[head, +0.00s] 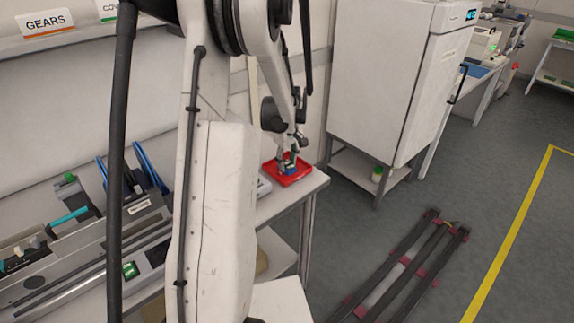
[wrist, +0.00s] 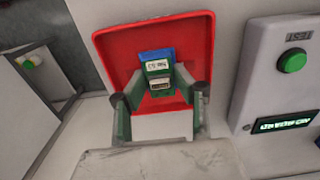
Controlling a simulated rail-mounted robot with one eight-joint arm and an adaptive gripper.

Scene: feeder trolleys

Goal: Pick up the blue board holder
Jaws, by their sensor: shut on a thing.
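The blue board holder (wrist: 156,56) is a small blue block with a pale label and a darker part below it, over the red tray (wrist: 115,47) in the wrist view. My gripper (wrist: 158,83) is shut on it, with a finger at each side. In the head view my gripper (head: 287,162) points down at the red tray (head: 302,177), and a bit of blue shows at its tips. I cannot tell whether the holder touches the tray floor; the fingers hide its lower part.
A grey box with a green button (wrist: 293,61) and a lit green display stands close right of the tray in the wrist view. In the head view, a white cabinet (head: 375,75) stands right of the bench. A fixture with blue uprights (head: 151,168) is at left.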

